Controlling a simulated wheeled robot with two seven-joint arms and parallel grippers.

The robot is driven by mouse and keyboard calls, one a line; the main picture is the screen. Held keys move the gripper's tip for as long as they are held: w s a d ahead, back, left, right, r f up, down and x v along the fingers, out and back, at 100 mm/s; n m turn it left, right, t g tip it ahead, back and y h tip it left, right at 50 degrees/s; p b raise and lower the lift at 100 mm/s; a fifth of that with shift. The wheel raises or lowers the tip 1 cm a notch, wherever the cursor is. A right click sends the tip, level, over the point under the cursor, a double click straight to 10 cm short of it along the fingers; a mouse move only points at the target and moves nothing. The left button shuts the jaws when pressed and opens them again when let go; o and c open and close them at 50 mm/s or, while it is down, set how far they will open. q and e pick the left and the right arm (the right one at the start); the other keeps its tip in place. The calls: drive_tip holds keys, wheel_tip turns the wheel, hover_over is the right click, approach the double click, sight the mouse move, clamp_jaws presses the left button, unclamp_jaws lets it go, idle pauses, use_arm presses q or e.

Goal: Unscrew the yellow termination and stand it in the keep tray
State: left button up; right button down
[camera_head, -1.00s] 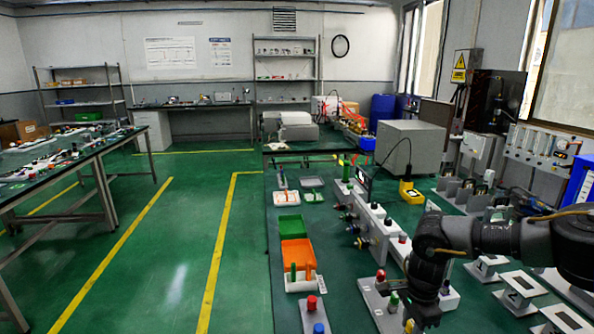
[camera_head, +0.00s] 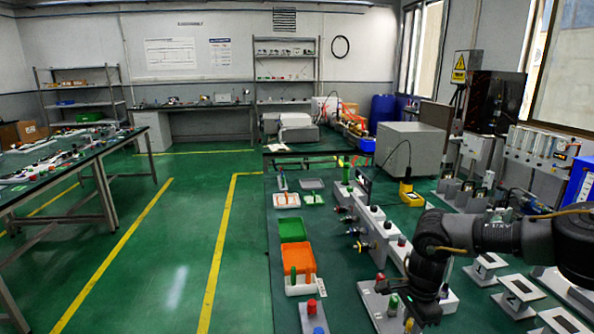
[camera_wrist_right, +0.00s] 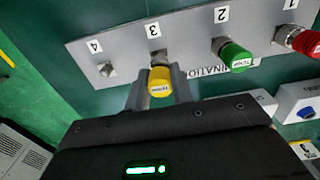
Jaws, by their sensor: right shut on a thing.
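The yellow termination (camera_wrist_right: 160,80) sits on the connector at position 3 of the grey numbered panel (camera_wrist_right: 190,40) in the right wrist view. My right gripper (camera_wrist_right: 161,92) is shut on it, with the fingers partly hidden behind the gripper body. In the head view the right gripper (camera_head: 425,308) is low at the bottom right, and the yellow termination (camera_head: 409,325) shows small beside it. My left gripper is not in view. A white tray (camera_head: 300,289) with upright green and orange pieces is left of the panel; I cannot read which tray is the keep tray.
Position 4 is a bare connector (camera_wrist_right: 106,69). An orange bin (camera_head: 299,258) and a green bin (camera_head: 293,229) stand behind the white tray.

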drive_tip(key=shift+r+p, duration=0.85)
drive_tip(key=shift+r, duration=0.45)
drive_tip(key=shift+r+p, duration=0.55)
drive_tip(key=shift+r, duration=0.25)
